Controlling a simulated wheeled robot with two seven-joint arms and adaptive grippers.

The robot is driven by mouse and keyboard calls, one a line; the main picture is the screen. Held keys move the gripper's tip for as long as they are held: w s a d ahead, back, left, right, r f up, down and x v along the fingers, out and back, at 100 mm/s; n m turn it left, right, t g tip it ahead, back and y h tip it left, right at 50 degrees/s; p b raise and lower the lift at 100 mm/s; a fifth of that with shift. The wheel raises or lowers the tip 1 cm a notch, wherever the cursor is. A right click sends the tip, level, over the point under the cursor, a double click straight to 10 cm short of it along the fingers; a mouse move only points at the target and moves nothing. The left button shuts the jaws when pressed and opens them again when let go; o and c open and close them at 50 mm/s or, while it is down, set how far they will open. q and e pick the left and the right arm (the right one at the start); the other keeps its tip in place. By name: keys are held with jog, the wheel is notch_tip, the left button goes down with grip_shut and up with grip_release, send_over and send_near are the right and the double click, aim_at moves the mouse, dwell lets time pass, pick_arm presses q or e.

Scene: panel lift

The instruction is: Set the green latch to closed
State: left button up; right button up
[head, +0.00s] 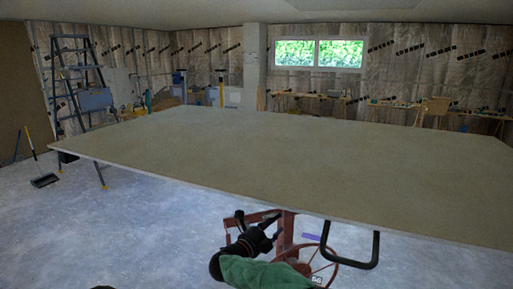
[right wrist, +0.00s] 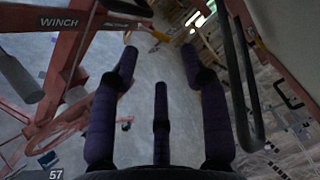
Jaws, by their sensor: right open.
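I cannot make out a green latch in either view. The panel lift (head: 286,232) is a red frame with a red wheel, partly hidden under a large flat tan panel (head: 250,150). My right gripper (head: 257,222) is in front of the lift, below the panel's near edge. In the right wrist view its dark fingers (right wrist: 160,68) are spread apart with nothing between them. Red lift bars (right wrist: 75,75) marked "WINCH" are on the left of that view. My left gripper is not in view.
A black U-shaped bar (head: 350,266) hangs below the panel to the right of my gripper; a black bar (right wrist: 240,85) also runs close beside the fingers in the right wrist view. A stepladder (head: 72,85) and a broom (head: 30,140) stand far left. The left floor is mostly clear.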

jog(key=d+f+n+y, duration=0.25)
jog(key=f+n, duration=0.35)
jog(key=f, duration=0.4)
jog(key=d+f+n+y, duration=0.1)
jog(key=f+n+y, duration=0.35)
jog(key=f, duration=0.45)
jog(key=s+d+f+n+g+y, duration=0.1)
jog(key=s+f+n+g+y, duration=0.2)
jog(key=f, duration=0.4)
jog(key=s+d+f+n, duration=0.1)
jog(key=s+f+n, duration=0.35)
jog(key=f, duration=0.25)
jog(key=s+f+n+g+y, duration=0.25)
jog(key=s+f, duration=0.35)
jog(key=s, duration=0.4)
jog(key=s+f+n+g+y, duration=0.1)
jog(key=s+f+n+g, duration=0.3)
jog(key=s, duration=0.6)
jog(key=s+a+f+n+g+y, duration=0.1)
jog(key=s+g, duration=0.3)
jog(key=s, duration=1.2)
jog(key=shift+s+f+n+y, duration=0.35)
jog(key=shift+f+n+y, duration=0.25)
jog(key=shift+f, duration=0.2)
